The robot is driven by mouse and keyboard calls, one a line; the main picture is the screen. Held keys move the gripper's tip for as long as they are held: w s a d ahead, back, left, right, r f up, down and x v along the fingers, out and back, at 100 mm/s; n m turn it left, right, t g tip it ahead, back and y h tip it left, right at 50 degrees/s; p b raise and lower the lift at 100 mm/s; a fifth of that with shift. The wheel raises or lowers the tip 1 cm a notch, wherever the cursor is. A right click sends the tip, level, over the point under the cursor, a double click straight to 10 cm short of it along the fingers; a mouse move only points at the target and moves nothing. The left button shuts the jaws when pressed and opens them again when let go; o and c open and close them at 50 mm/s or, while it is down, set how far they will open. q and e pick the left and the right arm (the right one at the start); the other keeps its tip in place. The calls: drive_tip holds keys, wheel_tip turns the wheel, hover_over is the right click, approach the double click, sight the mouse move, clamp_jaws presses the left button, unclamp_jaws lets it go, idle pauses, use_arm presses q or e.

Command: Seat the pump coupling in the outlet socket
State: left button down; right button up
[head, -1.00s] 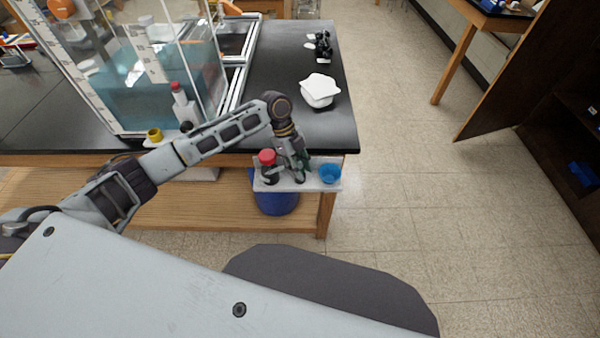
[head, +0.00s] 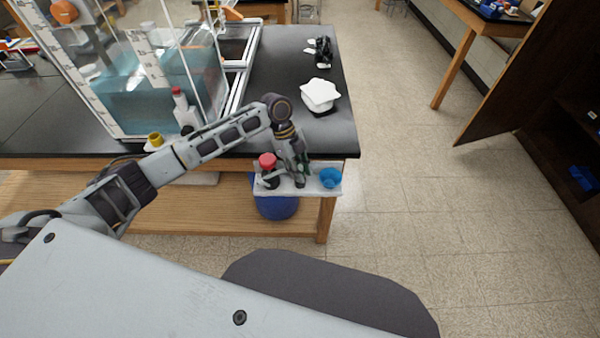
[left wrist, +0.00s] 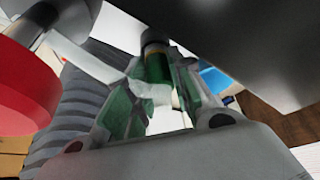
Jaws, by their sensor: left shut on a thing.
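My left gripper (head: 301,180) reaches down over a small white shelf (head: 318,190) at the near right end of the bench. In the left wrist view its fingers (left wrist: 155,100) are shut on a dark green cylinder with a dark top and a thin gold band, which looks like the pump coupling (left wrist: 158,66). The outlet socket cannot be made out; the gripper and arm hide part of the shelf. A red knob (head: 267,160) stands just left of the gripper, and shows large in the left wrist view (left wrist: 22,92). My right gripper is not in view.
A blue cup (head: 330,178) sits on the shelf right of the gripper. A blue bucket (head: 277,208) is below. The floor to the right is clear.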

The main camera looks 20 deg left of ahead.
use_arm(q)
wheel_tip(320, 180, up, 9)
drive_tip(key=shift+r, duration=0.15)
idle(0.4)
idle(0.8)
